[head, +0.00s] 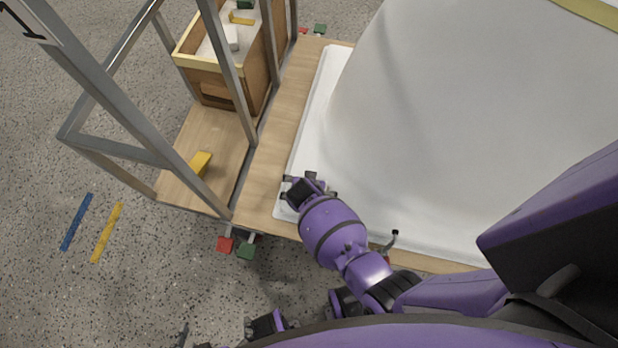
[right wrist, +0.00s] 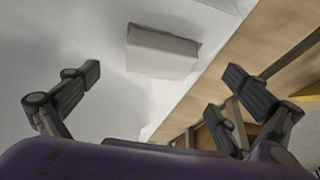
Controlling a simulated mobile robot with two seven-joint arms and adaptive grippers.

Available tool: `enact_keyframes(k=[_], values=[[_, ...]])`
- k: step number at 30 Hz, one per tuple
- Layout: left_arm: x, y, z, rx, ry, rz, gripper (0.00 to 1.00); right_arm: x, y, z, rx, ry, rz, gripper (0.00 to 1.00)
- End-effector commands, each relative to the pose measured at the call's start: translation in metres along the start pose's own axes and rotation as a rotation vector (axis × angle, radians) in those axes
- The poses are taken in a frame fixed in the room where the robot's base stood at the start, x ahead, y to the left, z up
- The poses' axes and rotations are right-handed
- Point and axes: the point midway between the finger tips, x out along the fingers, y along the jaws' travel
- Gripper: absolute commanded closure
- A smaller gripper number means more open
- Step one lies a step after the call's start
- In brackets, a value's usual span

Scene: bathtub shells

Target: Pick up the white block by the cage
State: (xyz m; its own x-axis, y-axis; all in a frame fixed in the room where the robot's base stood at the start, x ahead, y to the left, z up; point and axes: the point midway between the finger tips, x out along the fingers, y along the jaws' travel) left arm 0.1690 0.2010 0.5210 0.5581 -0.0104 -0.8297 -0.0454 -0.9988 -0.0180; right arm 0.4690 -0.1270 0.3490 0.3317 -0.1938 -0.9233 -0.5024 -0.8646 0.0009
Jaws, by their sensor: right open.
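The white block (right wrist: 162,54) shows in the right wrist view, lying on the white flange of the tub shell, close to the wooden board. In the head view I cannot make it out near my right gripper (head: 303,186), which is over the flange's near left corner. In the right wrist view my right gripper (right wrist: 160,88) is open, its fingers spread wide with nothing between them. The block lies ahead of the fingers, apart from them. The grey metal cage (head: 118,152) stands left of the shell. Dark jointed parts at the head view's bottom edge may be my left gripper; its jaws are unclear.
The large white tub shell (head: 460,110) rises right of my right gripper. A wooden box (head: 205,65) inside the cage holds a white piece (head: 231,38) and others. A yellow block (head: 201,163) lies on the cage's wooden floor. Blue (head: 76,222) and yellow (head: 107,232) strips mark the floor.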

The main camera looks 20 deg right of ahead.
Motion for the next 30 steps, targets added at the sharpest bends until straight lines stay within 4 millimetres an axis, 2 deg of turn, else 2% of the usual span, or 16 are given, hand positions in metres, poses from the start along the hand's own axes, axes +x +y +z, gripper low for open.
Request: enact_keyframes(k=[3,12,22,30], values=[[0.004,0.000,0.013,-0.002,-0.019,0.000,0.04,0.016,0.001,-0.001,-0.002,0.000,0.001,0.00],[0.015,0.001,0.028,-0.012,-0.036,0.000,0.04,0.058,0.000,-0.005,-0.004,-0.001,0.001,0.00],[0.014,0.000,0.028,-0.021,-0.037,-0.004,0.04,0.063,-0.001,-0.007,-0.001,0.000,-0.002,0.00],[0.013,-0.001,0.029,-0.021,-0.039,-0.005,0.04,0.063,-0.001,-0.006,-0.002,0.000,-0.002,0.34]])
